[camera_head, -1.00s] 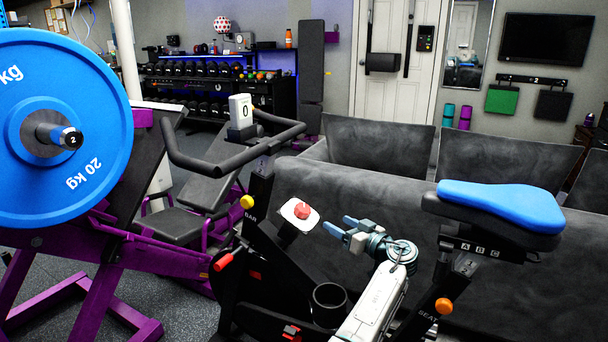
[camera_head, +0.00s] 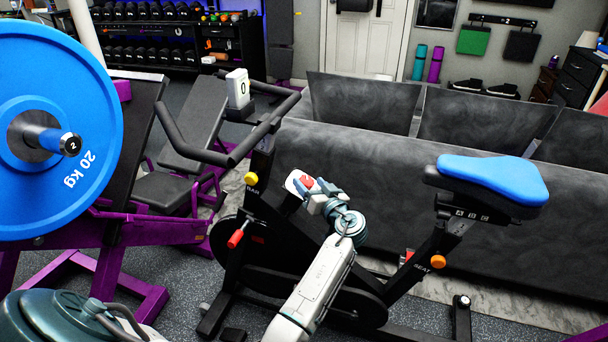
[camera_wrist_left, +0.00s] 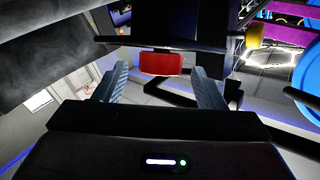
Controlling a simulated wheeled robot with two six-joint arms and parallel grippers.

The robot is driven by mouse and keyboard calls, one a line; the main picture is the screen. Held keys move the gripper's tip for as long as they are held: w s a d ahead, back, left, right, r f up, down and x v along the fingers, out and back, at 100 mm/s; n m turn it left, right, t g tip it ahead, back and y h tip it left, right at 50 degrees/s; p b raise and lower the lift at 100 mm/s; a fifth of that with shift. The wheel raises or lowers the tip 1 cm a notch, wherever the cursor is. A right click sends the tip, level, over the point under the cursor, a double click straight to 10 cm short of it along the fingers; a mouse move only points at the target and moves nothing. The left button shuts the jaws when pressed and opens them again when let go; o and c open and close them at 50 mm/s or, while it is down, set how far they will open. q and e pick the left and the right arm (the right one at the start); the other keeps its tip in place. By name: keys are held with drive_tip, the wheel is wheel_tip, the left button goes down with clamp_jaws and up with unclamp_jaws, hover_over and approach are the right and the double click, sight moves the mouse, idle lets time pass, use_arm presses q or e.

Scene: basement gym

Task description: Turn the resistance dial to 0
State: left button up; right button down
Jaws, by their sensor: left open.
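The red resistance dial (camera_head: 306,182) sits on a white plate (camera_head: 292,182) on the exercise bike's frame, below the handlebar. My left gripper (camera_head: 317,190) is right at the dial, and its fingers partly cover the dial and plate in the head view. In the left wrist view the dial (camera_wrist_left: 161,63) is a red block, seen in the gap between the two spread fingers (camera_wrist_left: 158,80). I see no finger clearly pressing on it. The dial's setting is not readable. A small white display (camera_head: 238,88) on the handlebar shows 0. My right gripper is out of view.
The black handlebar (camera_head: 215,158) stands left of the dial. The blue bike seat (camera_head: 492,180) is to the right. A grey padded barrier (camera_head: 400,180) runs behind the bike. A barbell with a blue 20 kg plate (camera_head: 85,110) stands at the left.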

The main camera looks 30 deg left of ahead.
sight(308, 181)
use_arm(q)
drive_tip(key=shift+x, duration=2.2)
drive_tip(key=shift+c, duration=0.4)
drive_tip(key=c, duration=0.9)
